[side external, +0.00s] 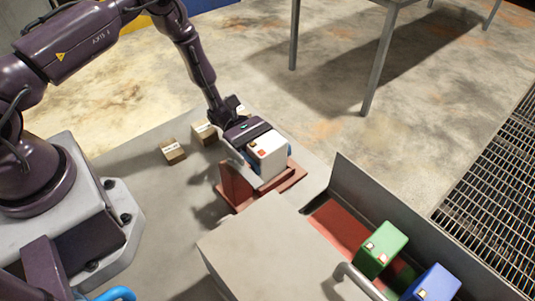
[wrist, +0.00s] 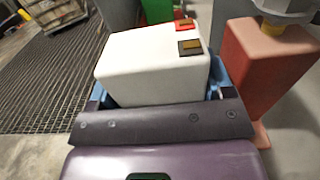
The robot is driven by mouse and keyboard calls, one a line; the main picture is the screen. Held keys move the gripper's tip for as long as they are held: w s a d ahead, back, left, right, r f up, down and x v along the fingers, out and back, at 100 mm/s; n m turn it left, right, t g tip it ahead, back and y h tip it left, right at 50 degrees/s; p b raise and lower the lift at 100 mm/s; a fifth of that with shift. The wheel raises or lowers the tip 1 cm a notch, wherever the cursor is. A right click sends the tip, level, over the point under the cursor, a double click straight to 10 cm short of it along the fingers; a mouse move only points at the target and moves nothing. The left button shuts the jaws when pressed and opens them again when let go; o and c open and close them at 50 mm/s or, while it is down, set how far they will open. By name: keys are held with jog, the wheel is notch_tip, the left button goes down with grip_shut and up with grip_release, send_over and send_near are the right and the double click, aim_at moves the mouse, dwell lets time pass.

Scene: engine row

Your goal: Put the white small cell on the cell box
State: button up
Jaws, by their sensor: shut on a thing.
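My gripper (side external: 262,158) is shut on the white small cell (side external: 268,146), a white block with a red and a dark patch on one face. In the wrist view the white cell (wrist: 155,65) sits between the blue finger pads. In the side view the cell appears over or beside a red-brown stand (side external: 235,187); I cannot tell whether they touch. The cell box (side external: 332,222), grey-walled with a red floor, is at the lower right. It holds a green cell (side external: 381,249) and a blue cell (side external: 433,285). Part of its floor is bare.
Two small brown cartons (side external: 173,151) (side external: 205,132) lie on the grey table behind the stand. A large grey block (side external: 270,240) and a curved metal handle (side external: 355,278) are beside the box. The box's tall back wall (side external: 400,215) rises near a floor grating (side external: 490,185).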

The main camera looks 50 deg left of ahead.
jog(key=shift+f, duration=0.1)
jog(key=o, duration=1.4)
jog(key=shift+s, duration=0.1)
jog(key=a, duration=0.7)
jog(key=shift+a+f, duration=0.25)
jog(key=s+r+m+g+y, duration=0.35)
jog(key=r+m+y, duration=0.6)
jog(key=r, duration=0.75)
jog(key=s+a+r+m+t+y, duration=0.1)
jog(key=s+r+m+t+y, duration=0.1)
jog(key=s+r, duration=0.2)
jog(key=s+a+r+m+t+y, duration=0.1)
jog(key=s+r+m+t+y, duration=0.2)
jog(key=s+r, duration=0.1)
jog(key=s+a+r+m+t+y, duration=0.2)
jog(key=s+r+m+t+y, duration=0.1)
jog(key=s+r, duration=0.2)
jog(key=shift+s+a+r+t, duration=0.1)
jog(key=shift+r+t, duration=0.1)
jog(key=shift+t, duration=0.05)
jog(key=shift+s+a+r+m+t+y, duration=0.15)
jog(key=shift+s+r+m+t+y, duration=0.05)
jog(key=shift+s+m+t+y, duration=0.1)
jog(key=c, duration=0.3)
